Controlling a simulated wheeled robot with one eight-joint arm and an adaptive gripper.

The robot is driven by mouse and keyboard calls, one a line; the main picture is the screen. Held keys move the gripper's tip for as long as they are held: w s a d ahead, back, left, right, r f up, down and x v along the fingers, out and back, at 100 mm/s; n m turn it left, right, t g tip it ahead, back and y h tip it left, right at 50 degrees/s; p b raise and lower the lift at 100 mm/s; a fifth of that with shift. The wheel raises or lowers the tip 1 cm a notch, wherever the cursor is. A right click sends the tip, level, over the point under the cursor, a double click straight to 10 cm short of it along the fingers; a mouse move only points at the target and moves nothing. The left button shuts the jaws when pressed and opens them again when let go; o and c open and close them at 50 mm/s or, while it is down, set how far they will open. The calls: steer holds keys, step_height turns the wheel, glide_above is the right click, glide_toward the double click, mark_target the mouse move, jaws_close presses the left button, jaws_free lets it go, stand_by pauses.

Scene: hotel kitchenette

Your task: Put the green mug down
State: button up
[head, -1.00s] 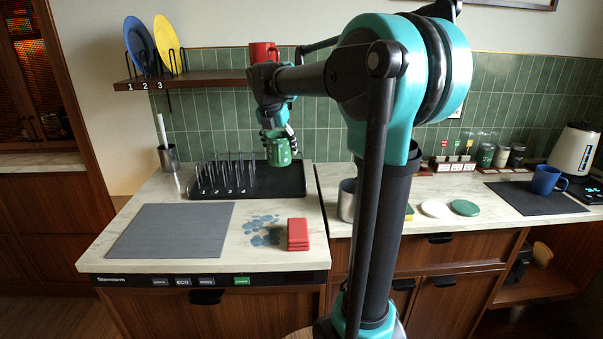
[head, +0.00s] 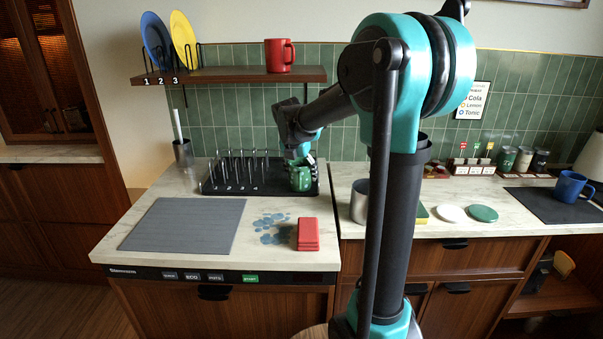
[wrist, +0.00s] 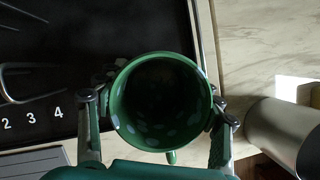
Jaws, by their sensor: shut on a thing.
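The green mug (head: 300,178) is upright at the right end of the black drying rack tray (head: 222,189). Its base looks at or very near the tray; I cannot tell if it touches. In the wrist view the mug (wrist: 163,100) shows its open, empty-looking mouth, with the handle toward the bottom of the picture. My gripper (wrist: 160,112) is shut around the mug, one finger on each side.
Rack prongs (head: 240,165) stand left of the mug. A metal canister (head: 359,203) stands to its right. Red folded cloths (head: 308,234), a blue puddle-like patch (head: 272,228) and a grey mat (head: 185,224) lie in front. A red mug (head: 280,56) is on the shelf above.

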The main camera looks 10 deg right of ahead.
steer(key=shift+f, duration=0.15)
steer(key=o, duration=1.4)
steer(key=v, duration=1.2)
steer(key=shift+r, duration=0.25)
